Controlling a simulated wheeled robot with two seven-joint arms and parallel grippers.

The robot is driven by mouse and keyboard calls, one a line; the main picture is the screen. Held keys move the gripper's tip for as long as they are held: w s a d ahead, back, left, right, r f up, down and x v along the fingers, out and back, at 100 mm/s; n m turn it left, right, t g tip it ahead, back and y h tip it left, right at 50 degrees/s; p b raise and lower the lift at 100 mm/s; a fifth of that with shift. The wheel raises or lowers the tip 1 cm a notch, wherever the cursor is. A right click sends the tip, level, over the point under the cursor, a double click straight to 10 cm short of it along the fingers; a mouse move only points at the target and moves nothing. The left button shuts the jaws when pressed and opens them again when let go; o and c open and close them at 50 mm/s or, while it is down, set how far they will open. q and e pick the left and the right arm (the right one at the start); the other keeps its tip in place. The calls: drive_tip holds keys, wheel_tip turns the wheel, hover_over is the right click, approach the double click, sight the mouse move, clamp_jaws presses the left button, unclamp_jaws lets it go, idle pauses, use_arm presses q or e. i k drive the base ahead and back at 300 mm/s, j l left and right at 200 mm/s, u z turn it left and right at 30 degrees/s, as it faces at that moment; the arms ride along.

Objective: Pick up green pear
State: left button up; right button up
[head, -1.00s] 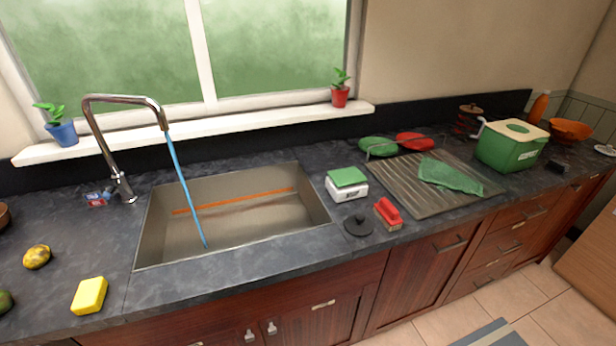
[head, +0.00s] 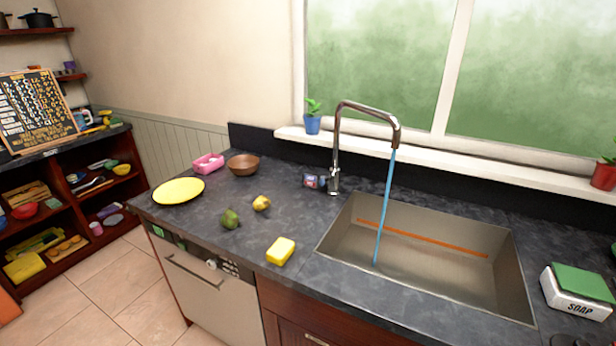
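A green pear-like fruit (head: 230,218) lies on the dark countertop (head: 275,215), left of the sink in the head view. A yellowish fruit with dark marks (head: 261,203) lies just behind it and to the right, a small gap apart. Neither of my grippers shows in the head view, so I cannot tell whether they are open or shut.
A yellow sponge (head: 281,251) lies near the counter's front edge, left of the sink (head: 430,265) with its running tap (head: 368,113). A yellow plate (head: 179,190), a brown bowl (head: 243,165) and a pink container (head: 208,163) stand at the counter's left end. Shelves are farther left.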

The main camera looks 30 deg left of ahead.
sight(230, 219)
drive_tip(key=u, duration=0.9)
drive_tip(key=j, duration=0.15)
